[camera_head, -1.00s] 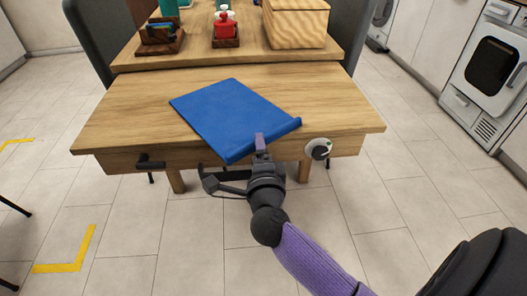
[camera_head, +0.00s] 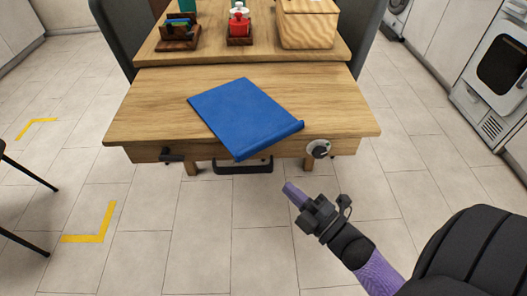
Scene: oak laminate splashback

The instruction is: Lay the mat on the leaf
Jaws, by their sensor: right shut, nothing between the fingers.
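The blue mat (camera_head: 240,112) lies flat and turned at an angle on the wooden leaf (camera_head: 150,110), the lower front board of the table. Its front corner reaches the leaf's front edge, and its front right edge looks slightly rolled or raised. My right gripper (camera_head: 292,192) is shut and empty, in front of the leaf and below it to the right, apart from the mat. My left gripper is not in view.
Behind the leaf, the tabletop holds a wooden box (camera_head: 307,24), a red bottle (camera_head: 239,22) in a holder and a dark caddy (camera_head: 178,38). A round knob (camera_head: 318,149) and dark handles (camera_head: 242,167) are on the leaf's front. Dark chairs flank the table. The floor in front is clear.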

